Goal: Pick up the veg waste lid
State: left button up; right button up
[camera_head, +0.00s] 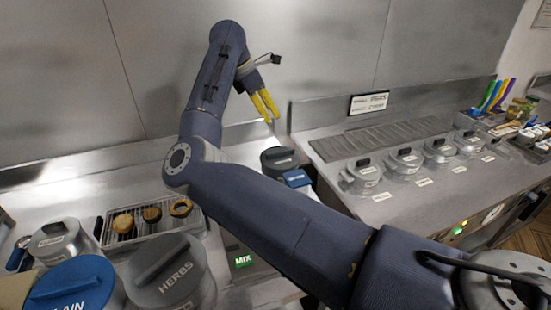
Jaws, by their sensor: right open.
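I cannot make out a label that reads veg waste, so I cannot tell which lid is the veg waste lid. A dark-lidded pot (280,160) stands just behind my right arm, its lower part partly hidden. My right gripper (271,117) has yellow fingers pointing down, open and empty, in front of the back wall and above that dark lid in the picture. Several metal pots with dark-handled lids stand on the right counter, among them a lidded pot (365,175) with small unreadable labels. My left gripper is not in view.
A grey lid marked HERBS (165,270) and a blue lid (70,285) stand at the front left. A rack with round brown pieces (152,214) and a silver pot (55,240) are behind them. My right arm crosses the middle, hiding part of the counter.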

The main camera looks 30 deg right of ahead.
jog(key=a, duration=0.2)
send_near(280, 151)
jog(key=x, duration=1)
jog(key=shift+d+f, duration=0.1)
grip_shut()
dwell(0.4)
